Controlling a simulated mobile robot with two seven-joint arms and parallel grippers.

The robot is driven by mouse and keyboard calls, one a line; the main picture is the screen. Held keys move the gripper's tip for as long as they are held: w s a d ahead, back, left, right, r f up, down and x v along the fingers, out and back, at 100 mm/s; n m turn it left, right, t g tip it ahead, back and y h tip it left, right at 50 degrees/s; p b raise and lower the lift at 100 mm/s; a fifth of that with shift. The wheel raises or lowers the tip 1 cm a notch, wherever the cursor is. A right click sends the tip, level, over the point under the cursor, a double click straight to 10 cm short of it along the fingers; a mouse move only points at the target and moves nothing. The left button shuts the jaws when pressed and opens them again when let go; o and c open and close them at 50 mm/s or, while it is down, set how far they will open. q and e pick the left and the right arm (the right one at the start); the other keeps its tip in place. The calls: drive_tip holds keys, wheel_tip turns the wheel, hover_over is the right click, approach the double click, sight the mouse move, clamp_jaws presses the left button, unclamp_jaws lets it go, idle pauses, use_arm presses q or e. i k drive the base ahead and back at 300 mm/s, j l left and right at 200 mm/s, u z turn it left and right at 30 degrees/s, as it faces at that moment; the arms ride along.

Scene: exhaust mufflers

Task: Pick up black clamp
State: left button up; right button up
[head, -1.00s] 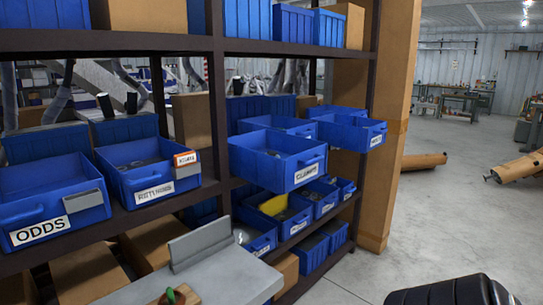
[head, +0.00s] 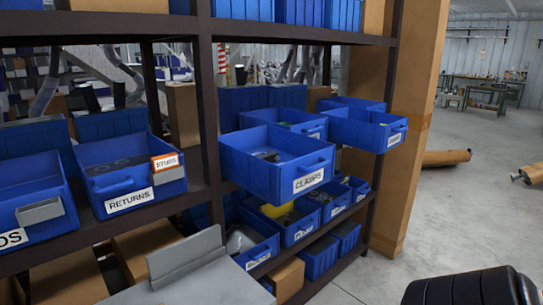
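A blue bin labelled "CLAMPS" (head: 308,181) juts out from the middle shelf near the centre of the head view. Small dark items (head: 268,156) lie inside it, at its back. One may be a black clamp, but they are too small to tell apart, and the front wall hides part of the bin floor. Neither of my grippers can be made out in this view.
Other blue bins stand on the dark shelf rack, including "RETURNS" (head: 130,200) with a "STUBS" tag. A grey surface with an upright plate (head: 187,258) is at the lower left. A black ribbed object (head: 470,289) is at the lower right. Open floor (head: 440,220) lies right.

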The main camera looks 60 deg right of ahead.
sight(273, 157)
drive_tip(key=l, duration=0.8)
drive_tip(key=i+l, duration=0.1)
drive_tip(key=l, duration=0.65)
